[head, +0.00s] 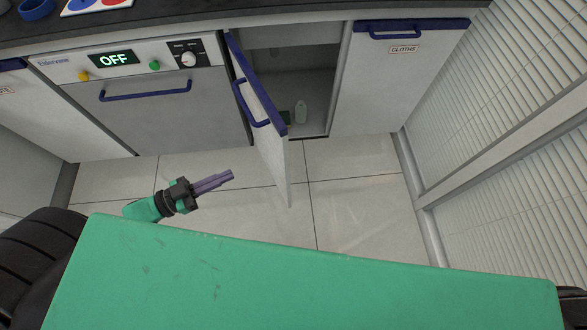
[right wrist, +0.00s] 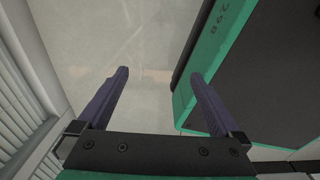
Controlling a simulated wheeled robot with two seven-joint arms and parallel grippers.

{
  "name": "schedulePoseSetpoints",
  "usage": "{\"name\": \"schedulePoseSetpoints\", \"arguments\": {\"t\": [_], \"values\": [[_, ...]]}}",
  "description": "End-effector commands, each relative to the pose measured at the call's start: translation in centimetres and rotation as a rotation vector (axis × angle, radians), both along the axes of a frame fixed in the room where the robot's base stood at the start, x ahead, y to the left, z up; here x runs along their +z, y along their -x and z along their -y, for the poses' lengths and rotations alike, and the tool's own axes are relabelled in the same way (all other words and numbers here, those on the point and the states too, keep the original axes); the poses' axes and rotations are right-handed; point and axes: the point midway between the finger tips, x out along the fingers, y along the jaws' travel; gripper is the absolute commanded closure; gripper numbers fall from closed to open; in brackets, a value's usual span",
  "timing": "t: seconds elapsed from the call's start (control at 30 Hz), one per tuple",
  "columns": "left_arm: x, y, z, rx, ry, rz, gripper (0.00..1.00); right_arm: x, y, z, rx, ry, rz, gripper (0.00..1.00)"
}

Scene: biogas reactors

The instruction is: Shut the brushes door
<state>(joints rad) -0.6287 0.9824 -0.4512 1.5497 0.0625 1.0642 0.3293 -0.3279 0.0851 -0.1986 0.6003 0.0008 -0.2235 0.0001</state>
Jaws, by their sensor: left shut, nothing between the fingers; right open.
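The open cabinet door (head: 264,100) swings out toward me in the head view, to the left of its cabinet opening (head: 305,80). It is pale with a blue top edge and a blue handle (head: 249,106). Its label is not visible, so I cannot read whether it says brushes. My left gripper (head: 231,175) is shut and empty, low over the floor, left of the door and apart from it. My right gripper (right wrist: 160,82) is open and empty in the right wrist view, above the floor; it is hidden in the head view.
A dishwasher-like machine (head: 170,115) reading OFF stands left of the door. The cloths door (head: 390,85) to the right is shut. A small bottle (head: 301,112) stands inside the open cabinet. A slatted wall (head: 500,190) bounds the right side. Floor tiles (head: 355,190) before the cabinet are clear.

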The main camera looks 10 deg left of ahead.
Motion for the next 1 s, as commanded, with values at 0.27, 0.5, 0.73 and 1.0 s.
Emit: {"name": "schedulePoseSetpoints", "arguments": {"t": [0.27, 0.5, 0.73, 1.0], "values": [[0.5, -2.2, 3.2, -0.006, 0.012, 0.009, 1.00, 0.3, -4.5, -1.0, 0.003, -0.016, 0.075, 0.00], [0.5, -5.4, 7.5, -0.004, 0.010, 0.010, 1.00, 0.0, -3.7, -1.2, 0.001, -0.018, 0.060, 0.00], [0.5, -7.6, 10.8, -0.004, 0.007, 0.009, 1.00, -0.1, -2.6, -0.9, 0.001, -0.013, 0.043, 0.00], [0.4, -8.1, 11.4, -0.004, 0.005, 0.006, 1.00, 0.0, -2.8, -0.4, 0.000, -0.007, 0.046, 0.00]]}}
